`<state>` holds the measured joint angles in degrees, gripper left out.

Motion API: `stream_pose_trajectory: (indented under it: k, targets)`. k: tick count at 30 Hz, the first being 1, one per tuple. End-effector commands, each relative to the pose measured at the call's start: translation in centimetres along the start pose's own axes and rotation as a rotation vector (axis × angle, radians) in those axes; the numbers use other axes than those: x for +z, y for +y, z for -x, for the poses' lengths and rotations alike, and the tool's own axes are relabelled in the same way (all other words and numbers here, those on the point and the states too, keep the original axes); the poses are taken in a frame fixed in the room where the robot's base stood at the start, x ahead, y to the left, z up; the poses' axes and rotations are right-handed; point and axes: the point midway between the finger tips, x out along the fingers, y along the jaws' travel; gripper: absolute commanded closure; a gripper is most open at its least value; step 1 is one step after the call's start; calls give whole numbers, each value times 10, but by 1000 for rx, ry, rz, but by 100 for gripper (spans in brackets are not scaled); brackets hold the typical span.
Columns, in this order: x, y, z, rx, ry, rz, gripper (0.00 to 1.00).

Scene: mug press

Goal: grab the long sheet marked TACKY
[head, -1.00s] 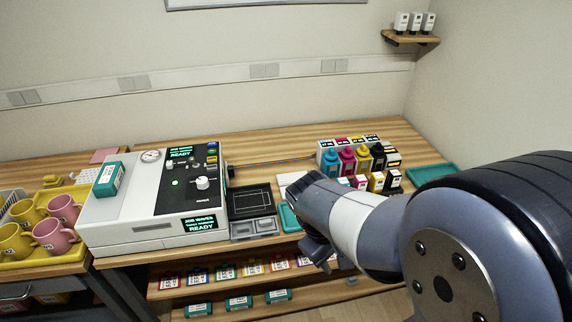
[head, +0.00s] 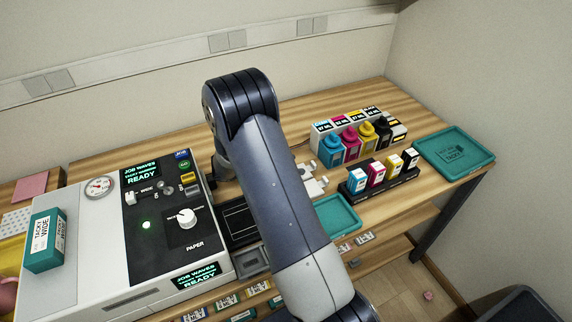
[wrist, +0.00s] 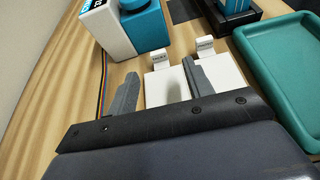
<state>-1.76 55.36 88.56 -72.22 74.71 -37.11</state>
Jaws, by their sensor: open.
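A teal box (head: 43,240) marked TACKY WIDE lies on the white machine at the left. My gripper (wrist: 163,80) is open and empty in the wrist view, its fingers above two white tabbed pieces (wrist: 166,88).
The machine (head: 70,282) reads READY. A teal tray (head: 338,212) lies empty beside my arm; it also fills the right of the wrist view (wrist: 285,75). Ink bottles (head: 350,143) and a black rack of small cartridges (head: 382,178) stand behind it. Bare wood lies along the back.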

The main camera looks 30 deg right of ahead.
Motion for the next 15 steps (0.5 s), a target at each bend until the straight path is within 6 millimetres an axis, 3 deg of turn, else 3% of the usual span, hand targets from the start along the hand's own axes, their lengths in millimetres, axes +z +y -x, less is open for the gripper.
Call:
stream_pose_trajectory:
  k: [15]
  targets:
    - [0,3,-62,-1,-5,9,51]
